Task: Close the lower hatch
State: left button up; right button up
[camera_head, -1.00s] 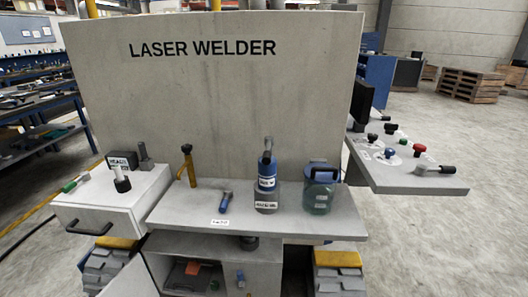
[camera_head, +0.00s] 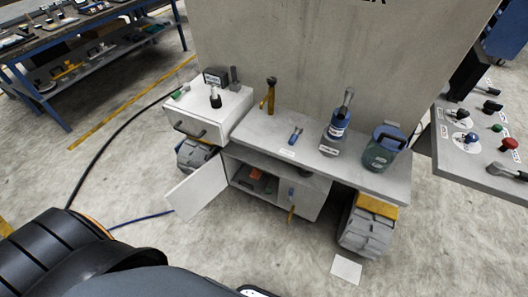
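The lower hatch (camera_head: 198,187) is a light grey panel on the left side of the low compartment under the machine's shelf. It stands open, swung out to the left. Inside the compartment (camera_head: 236,171) are small items, one of them orange. Neither gripper shows. Dark parts of my own body fill the lower left, and no fingertips are visible there.
A wheel (camera_head: 364,228) stands below right. Floor (camera_head: 240,240) in front is open.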

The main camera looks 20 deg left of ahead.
aim_at(189, 197)
jog(key=j+z, duration=0.4)
jog(key=k+j+z, duration=0.2)
jog(key=j+z, duration=0.2)
jog(key=k+j, duration=0.2)
jog(key=j, duration=0.3)
jog(key=k+j+z, duration=0.1)
jog(key=j, duration=0.4)
jog(key=k+j, duration=0.3)
jog(key=j, duration=0.15)
jog(key=k+j, duration=0.2)
jog(key=j, duration=0.3)
jog(key=k+j+z, duration=0.1)
jog(key=j, duration=0.35)
jog(key=k+j, duration=0.35)
jog(key=k+j+z, duration=0.1)
jog(key=k+j, duration=0.15)
jog(key=j, duration=0.35)
jog(key=k+j, duration=0.2)
jog(key=j, duration=0.25)
